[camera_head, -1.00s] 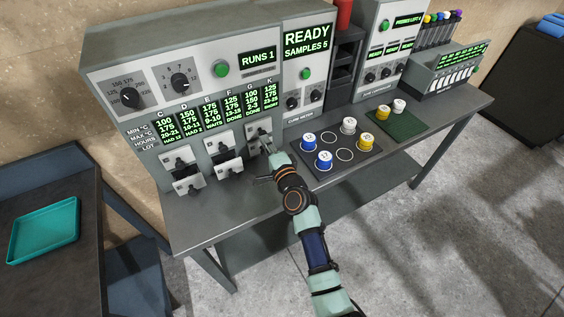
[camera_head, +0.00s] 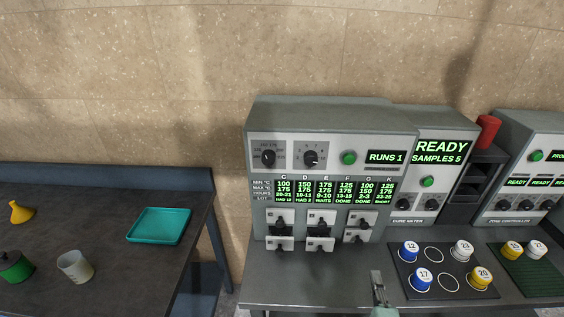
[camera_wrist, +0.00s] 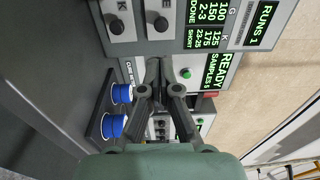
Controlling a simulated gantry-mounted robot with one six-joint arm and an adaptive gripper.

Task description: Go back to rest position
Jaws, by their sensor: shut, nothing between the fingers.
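My gripper (camera_head: 377,277) shows at the bottom of the head view, in front of the bench and left of the dark sample mat. It is shut and empty. In the wrist view my gripper (camera_wrist: 160,62) has its fingers together, with nothing held between them. The press machine (camera_head: 260,120) stands behind it, with several small drawers with dark handles low on its front. Its display (camera_head: 386,157) reads RUNS 1. The cure meter (camera_head: 443,121) beside it reads READY, SAMPLES 5.
A dark mat (camera_head: 431,287) holds blue, white and yellow cups. A green mat (camera_head: 541,279) with more cups lies farther right. A side table (camera_head: 110,220) at left bears a teal tray (camera_head: 158,225), a yellow funnel (camera_head: 20,211), a green container (camera_head: 15,267) and a beaker (camera_head: 75,266).

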